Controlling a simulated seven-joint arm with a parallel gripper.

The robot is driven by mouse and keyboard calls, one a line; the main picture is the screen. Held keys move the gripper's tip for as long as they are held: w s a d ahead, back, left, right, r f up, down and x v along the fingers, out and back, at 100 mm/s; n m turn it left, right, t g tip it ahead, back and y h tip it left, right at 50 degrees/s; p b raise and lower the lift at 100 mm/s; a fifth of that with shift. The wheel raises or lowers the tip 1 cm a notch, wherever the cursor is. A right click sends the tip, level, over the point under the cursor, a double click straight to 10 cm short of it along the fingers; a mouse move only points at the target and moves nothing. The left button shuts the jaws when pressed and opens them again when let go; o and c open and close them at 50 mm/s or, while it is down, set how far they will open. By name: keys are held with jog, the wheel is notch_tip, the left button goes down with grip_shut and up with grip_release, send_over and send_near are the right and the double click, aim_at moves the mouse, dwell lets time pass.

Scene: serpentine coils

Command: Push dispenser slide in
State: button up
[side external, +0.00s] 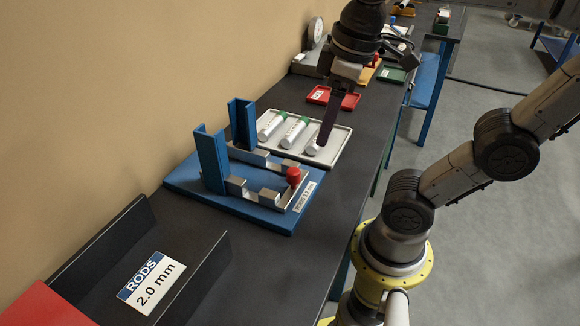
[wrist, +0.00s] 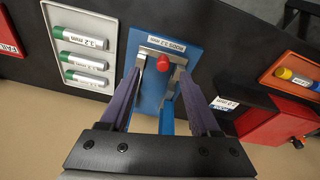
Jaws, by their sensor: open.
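The dispenser is a blue base (side external: 238,215) with two blue upright channels (side external: 212,160) and steel rails. Its metal slide (side external: 292,195) carries a red knob (side external: 293,176) near the label end, marked for rods. In the wrist view the red knob (wrist: 163,63) shows ahead between my fingers, below the label. My gripper (side external: 322,144) is open, with dark fingers pointing down over the right part of the rod tray in the side view. In the wrist view my gripper (wrist: 162,76) is empty and apart from the knob. The slide's inner part is partly hidden by the fingers.
A grey tray (side external: 338,140) with three white green-capped tubes (side external: 295,130) lies beside the dispenser. A dark chute (side external: 95,240) labelled "RODS 2.0 mm" is in front left. A red tray (side external: 349,102) lies behind. The wall borders the bench's left side.

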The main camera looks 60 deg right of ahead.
notch_tip(320, 180, up, 3)
jog(key=n+g, duration=0.1)
jog(key=g, duration=0.1)
send_over(293, 170)
notch_tip(293, 170, down, 14)
jog(key=shift+s+f, duration=0.1)
jog(key=shift+f, duration=0.05)
grip_shut()
dwell(0.4)
dwell(1.1)
